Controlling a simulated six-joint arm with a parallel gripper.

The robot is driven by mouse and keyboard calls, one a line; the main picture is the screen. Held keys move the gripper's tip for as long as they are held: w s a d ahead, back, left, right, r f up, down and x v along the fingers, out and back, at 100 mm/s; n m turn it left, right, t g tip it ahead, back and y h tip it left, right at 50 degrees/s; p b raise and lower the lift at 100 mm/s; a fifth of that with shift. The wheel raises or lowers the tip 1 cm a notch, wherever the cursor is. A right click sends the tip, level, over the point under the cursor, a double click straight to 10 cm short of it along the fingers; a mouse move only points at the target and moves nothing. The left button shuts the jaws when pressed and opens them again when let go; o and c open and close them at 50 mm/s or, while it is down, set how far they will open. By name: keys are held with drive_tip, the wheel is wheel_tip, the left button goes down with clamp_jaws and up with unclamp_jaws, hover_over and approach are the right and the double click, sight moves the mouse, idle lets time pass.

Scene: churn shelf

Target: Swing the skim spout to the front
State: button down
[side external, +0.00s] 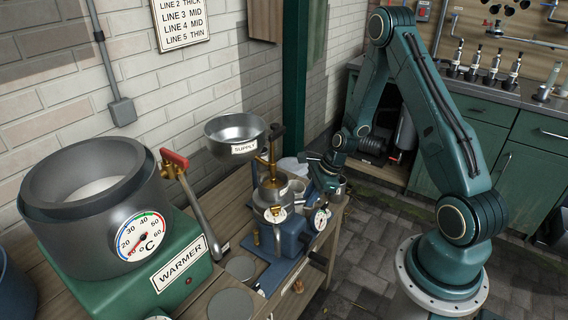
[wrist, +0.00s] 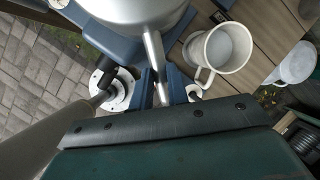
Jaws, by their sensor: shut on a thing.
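The separator stands on the wooden bench in the side view, with a blue body (side external: 290,237), a metal bowl (side external: 270,198) and a SUPPLY pan (side external: 236,135) above. In the wrist view a thin silver spout (wrist: 153,50) runs down from the round metal bowl (wrist: 135,8). My gripper (wrist: 161,78) has its two blue fingers on either side of this spout and is shut on it. No label on the spout shows, so I cannot read whether it is the skim one. In the side view my gripper (side external: 316,164) is at the separator's right; its fingertips are hard to make out.
A white mug (wrist: 217,47) stands on the bench close to the right of the fingers. A white bowl (wrist: 295,63) lies farther right. A green WARMER (side external: 180,262) with a pot and a red-handled lever (side external: 175,159) stand left of the separator. Floor lies beyond the bench edge.

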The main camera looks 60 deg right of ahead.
drive_tip(key=shift+a, duration=0.1)
drive_tip(key=c, duration=1.4)
unclamp_jaws()
drive_tip(key=shift+o, duration=0.2)
drive_tip(key=shift+r, duration=0.15)
drive_tip(key=v, duration=1.3)
drive_tip(key=shift+s+r, duration=0.2)
drive_tip(key=s+a+r+n+h, duration=0.2)
drive_tip(key=s+a+r+n, duration=0.2)
drive_tip(key=a+r+n, duration=0.9)
drive_tip(key=s+a+r+n+t, duration=0.1)
drive_tip(key=s+a+r+n, duration=0.4)
drive_tip(key=s+r+n, duration=0.3)
drive_tip(key=s+n, duration=0.3)
drive_tip(key=n, duration=0.2)
drive_tip(key=shift+r+t+h, duration=0.15)
drive_tip(key=shift+t+h, duration=0.15)
drive_tip(key=shift+t, duration=0.1)
